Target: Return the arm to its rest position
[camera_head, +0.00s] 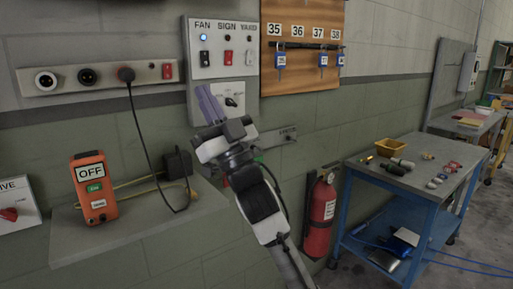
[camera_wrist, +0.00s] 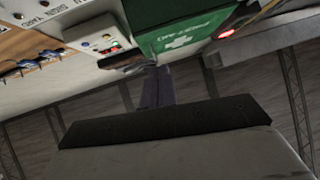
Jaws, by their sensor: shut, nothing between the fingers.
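My gripper (camera_head: 209,103) is raised in front of the lower left part of the wall control panel (camera_head: 222,60), its fingers pointing up and slightly left. The fingers are closed together, with nothing visible between them. Whether they touch the panel I cannot tell. My arm rises from the bottom of the head view and hides part of the wall behind it. In the wrist view the closed fingers (camera_wrist: 157,88) show at the centre, below a green first-aid box (camera_wrist: 180,28).
A shelf (camera_head: 140,228) at left holds an orange device (camera_head: 93,188) marked OFF and a black plug-in block (camera_head: 178,165). A red fire extinguisher (camera_head: 320,215) stands right of my arm. A blue-framed table (camera_head: 425,180) with small parts is farther right. Key hooks (camera_head: 301,45) hang above.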

